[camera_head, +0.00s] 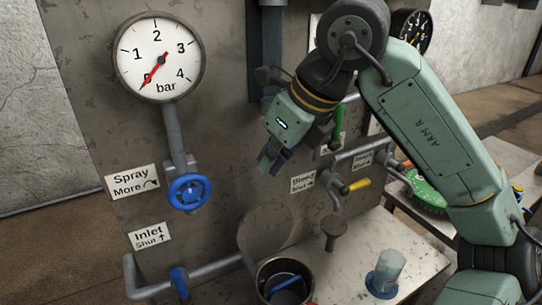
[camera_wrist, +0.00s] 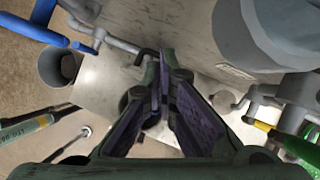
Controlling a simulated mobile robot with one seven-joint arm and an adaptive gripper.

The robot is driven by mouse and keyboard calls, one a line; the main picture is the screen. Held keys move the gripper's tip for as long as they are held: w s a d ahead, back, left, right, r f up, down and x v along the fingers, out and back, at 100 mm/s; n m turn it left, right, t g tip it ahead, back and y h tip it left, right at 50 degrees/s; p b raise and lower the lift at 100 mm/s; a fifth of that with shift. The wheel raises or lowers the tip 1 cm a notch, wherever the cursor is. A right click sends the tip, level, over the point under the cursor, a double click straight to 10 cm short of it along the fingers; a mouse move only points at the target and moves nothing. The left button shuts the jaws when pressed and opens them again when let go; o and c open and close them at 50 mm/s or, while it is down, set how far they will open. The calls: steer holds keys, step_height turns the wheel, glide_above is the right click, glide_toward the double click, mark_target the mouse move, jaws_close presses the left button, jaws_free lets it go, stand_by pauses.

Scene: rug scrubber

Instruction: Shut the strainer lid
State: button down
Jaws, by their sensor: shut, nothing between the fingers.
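The strainer looks like the dark round pot (camera_head: 261,285) at the bottom of the head view, with something blue inside. A round grey disc (camera_head: 265,226), apparently its lid, stands raised behind the pot, near the panel, so the pot's mouth is open. My gripper (camera_head: 267,163) is above the disc and apart from it, pointing down. Its fingers are closed and empty; they also show in the wrist view (camera_wrist: 163,60). I cannot surely pick out the lid in the wrist view.
A blue handwheel (camera_head: 188,192) and a blue inlet handle (camera_head: 179,283) are to the left. A yellow-handled valve (camera_head: 357,185) and a funnel-like cup (camera_head: 334,228) are to the right. A translucent bluish cup (camera_head: 387,270) stands on the bench. The pressure gauge (camera_head: 159,57) hangs upper left.

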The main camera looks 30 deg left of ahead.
steer(key=f+b, duration=0.2)
steer(key=f, duration=0.1)
steer(key=a+f+b, duration=0.1)
steer(key=f+b, duration=0.1)
steer(key=a+f+b, duration=0.1)
steer(key=f, duration=0.2)
steer(key=shift+w+a+f+b, duration=0.1)
steer(key=shift+f+b, duration=0.25)
steer(key=shift+b, duration=0.05)
